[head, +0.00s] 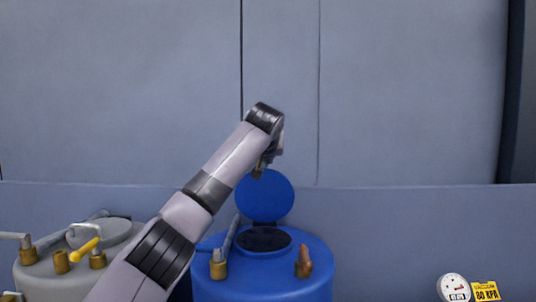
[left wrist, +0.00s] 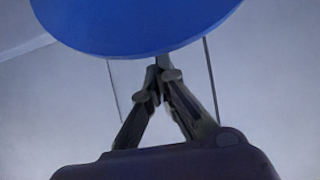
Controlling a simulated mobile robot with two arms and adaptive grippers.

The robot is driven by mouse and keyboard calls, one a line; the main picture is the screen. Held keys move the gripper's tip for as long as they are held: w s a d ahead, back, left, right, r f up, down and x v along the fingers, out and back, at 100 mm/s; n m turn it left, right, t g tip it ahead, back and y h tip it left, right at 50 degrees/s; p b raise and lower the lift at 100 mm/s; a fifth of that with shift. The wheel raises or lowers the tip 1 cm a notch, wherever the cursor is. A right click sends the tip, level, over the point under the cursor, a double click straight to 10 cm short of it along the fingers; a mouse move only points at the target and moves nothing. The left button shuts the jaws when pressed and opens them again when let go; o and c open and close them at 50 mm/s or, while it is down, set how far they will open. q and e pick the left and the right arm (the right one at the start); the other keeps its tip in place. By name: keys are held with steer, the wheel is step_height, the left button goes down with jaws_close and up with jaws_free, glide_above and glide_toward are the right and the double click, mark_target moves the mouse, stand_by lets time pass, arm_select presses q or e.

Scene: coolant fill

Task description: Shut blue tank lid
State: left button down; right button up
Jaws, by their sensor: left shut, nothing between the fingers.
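The blue tank (head: 282,282) stands at the bottom middle of the head view. Its round blue lid (head: 265,197) stands up open behind a dark round opening (head: 264,239) in the tank's top. My left gripper (head: 258,173) is above the tank at the lid's upper edge, pointing down, and is shut and empty. In the left wrist view the shut fingertips (left wrist: 160,68) are just below the large blue lid (left wrist: 135,20) in the picture. I cannot tell whether they touch it. My right gripper is not in view.
A grey tank (head: 40,278) with a grey lid, brass fittings and a yellow handle (head: 86,248) stands at the left. Brass fittings (head: 218,266) and a brown fitting (head: 303,262) rise from the blue tank's top. A gauge (head: 453,288) and a yellow 80 KPA sign (head: 486,291) are at the lower right. A grey wall is behind.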

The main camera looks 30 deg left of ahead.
arm_select(q)
steer(key=shift+s+d+f, duration=0.15)
steer(key=shift+s+f, duration=0.25)
steer(key=shift+s, duration=0.05)
steer(key=shift+s+d, duration=0.1)
